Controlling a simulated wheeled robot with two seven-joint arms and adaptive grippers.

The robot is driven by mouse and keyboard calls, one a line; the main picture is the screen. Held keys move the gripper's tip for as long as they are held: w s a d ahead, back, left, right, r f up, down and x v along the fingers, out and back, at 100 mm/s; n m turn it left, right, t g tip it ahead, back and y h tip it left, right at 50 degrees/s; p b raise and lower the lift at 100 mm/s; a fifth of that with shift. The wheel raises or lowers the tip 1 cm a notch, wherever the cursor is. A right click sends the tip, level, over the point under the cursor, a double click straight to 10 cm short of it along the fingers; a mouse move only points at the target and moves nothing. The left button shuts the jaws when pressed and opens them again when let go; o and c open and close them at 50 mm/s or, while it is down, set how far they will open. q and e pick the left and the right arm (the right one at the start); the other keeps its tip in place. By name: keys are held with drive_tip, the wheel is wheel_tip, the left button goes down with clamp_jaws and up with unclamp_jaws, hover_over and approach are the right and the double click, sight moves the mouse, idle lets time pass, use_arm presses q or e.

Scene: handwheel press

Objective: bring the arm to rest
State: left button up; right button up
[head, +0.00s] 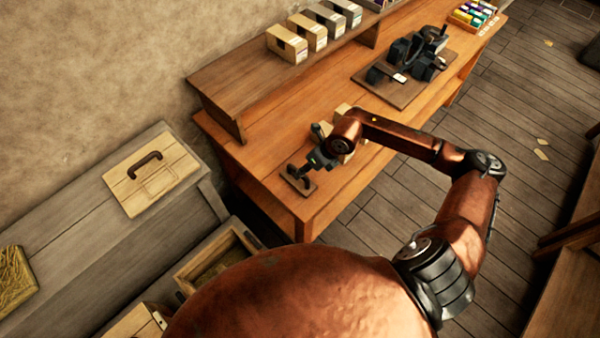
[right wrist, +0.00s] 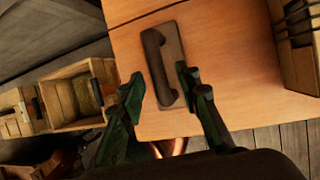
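My right arm, copper-coloured, comes in from the right in the head view and reaches over the wooden workbench. My right gripper (head: 312,164) is above the bench's near left corner, close to a dark handle on a small plate (head: 297,184). In the right wrist view my right gripper (right wrist: 160,80) is open, its two dark green fingers apart. The dark handle (right wrist: 157,66) appears between and beyond the fingertips. Nothing is gripped, and I cannot tell the gap to the handle. My left gripper is not in view.
A black press (head: 408,58) stands on a board farther along the bench. Several boxes (head: 287,44) line the raised shelf. A light wooden lid with a handle (head: 151,173) lies on the grey chest at left. An open wooden crate (head: 217,262) stands below.

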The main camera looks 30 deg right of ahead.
drive_tip(key=shift+d+v, duration=0.2)
drive_tip(key=shift+v, duration=0.9)
drive_tip(key=shift+d+v, duration=0.15)
drive_tip(key=shift+v, duration=0.95)
drive_tip(key=shift+s+f, duration=0.15)
